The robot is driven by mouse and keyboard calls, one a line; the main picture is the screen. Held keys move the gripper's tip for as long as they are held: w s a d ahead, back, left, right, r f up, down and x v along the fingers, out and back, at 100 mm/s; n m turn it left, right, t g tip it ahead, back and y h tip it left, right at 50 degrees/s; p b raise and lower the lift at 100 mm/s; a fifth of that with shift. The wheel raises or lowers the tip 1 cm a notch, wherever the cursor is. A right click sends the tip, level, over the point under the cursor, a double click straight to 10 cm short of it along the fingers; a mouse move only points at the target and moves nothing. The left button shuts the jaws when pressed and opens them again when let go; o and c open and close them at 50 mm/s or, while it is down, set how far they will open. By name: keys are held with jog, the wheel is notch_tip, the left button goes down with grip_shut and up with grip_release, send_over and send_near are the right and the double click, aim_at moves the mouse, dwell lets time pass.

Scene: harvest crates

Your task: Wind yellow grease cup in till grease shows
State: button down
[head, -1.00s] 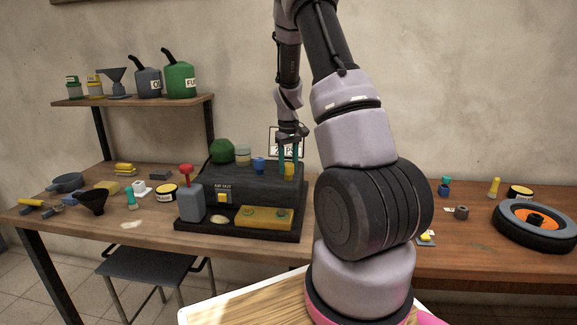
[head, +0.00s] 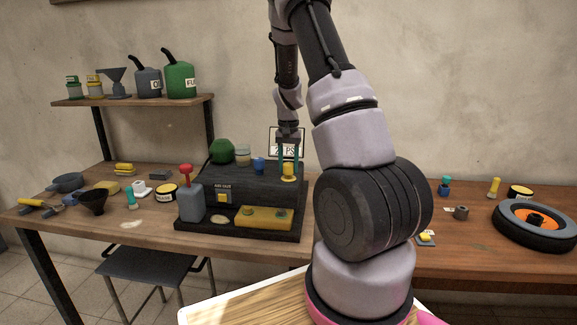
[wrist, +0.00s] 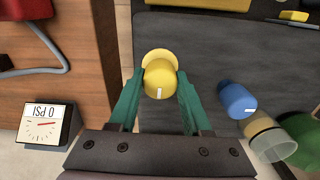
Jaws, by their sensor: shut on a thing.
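The yellow grease cup (head: 288,170) stands on the right end of the dark machine block (head: 250,185). In the wrist view the cup's round cap (wrist: 159,80) carries a white mark at its lower edge, and a paler yellow disc (wrist: 156,56) shows just beyond it. My gripper (wrist: 158,88) is shut on the cap, with a green finger on each side. In the head view my gripper (head: 288,160) comes down on the cup from above. I see no grease that I can make out around the cup.
A blue cap (wrist: 237,99), a clear-sided cup (wrist: 266,138) and a green dome (wrist: 298,140) stand beside the grease cup. A gauge (wrist: 45,124) reading 0 PSI is at left in the wrist view. A red-knobbed lever (head: 186,169) rises at the block's front left.

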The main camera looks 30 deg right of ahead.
aim_at(288, 163)
jog(key=shift+m, duration=0.6)
jog(key=shift+c, duration=1.7)
grip_release()
jog(key=shift+r, duration=0.15)
notch_tip(288, 163, up, 11)
jog(key=shift+f, duration=0.2)
